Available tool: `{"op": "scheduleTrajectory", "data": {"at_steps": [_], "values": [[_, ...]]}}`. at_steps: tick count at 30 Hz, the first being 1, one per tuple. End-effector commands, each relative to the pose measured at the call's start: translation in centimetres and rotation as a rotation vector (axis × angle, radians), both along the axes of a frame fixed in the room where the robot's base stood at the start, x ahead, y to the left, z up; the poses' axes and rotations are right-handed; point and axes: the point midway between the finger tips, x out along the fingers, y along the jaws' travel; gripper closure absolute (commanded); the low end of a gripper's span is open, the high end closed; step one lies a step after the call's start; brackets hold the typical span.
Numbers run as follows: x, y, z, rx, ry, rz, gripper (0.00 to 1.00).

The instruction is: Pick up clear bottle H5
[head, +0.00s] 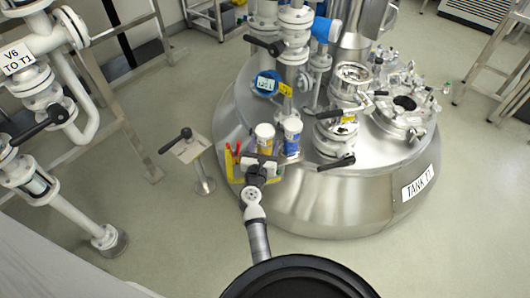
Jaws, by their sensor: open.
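I cannot make out a clear bottle marked H5 for sure. A small clear object with some green (446,88) shows at the right, beyond the tank; it is too small to tell what it is or to read a label. My gripper (259,163) is open, at the front edge of the tank, by a yellow holder (232,171). Its fingertips are small and partly lost against the things behind. A white tub with a yellow label (264,136) and a white tub with a blue label (291,137) stand just beyond my gripper.
The large steel tank T1 (330,205) carries pipes, valves and an open port (404,103). Red-handled items (231,155) stand in the holder. A lever on a post (184,148) is left of my gripper. Labelled valve piping (40,60) fills the left. Floor is clear at lower right.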

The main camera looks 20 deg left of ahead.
Motion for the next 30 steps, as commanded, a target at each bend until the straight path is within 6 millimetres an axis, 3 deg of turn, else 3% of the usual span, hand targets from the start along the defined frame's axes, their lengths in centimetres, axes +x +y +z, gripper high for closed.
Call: {"op": "scheduleTrajectory", "data": {"at_steps": [15,23,30], "values": [[5.2,1.2,0.4,0.000,0.000,0.000,0.39],[5.5,1.2,0.5,-0.001,-0.001,0.001,0.39],[5.4,1.2,0.4,-0.001,-0.001,0.001,0.68]]}}
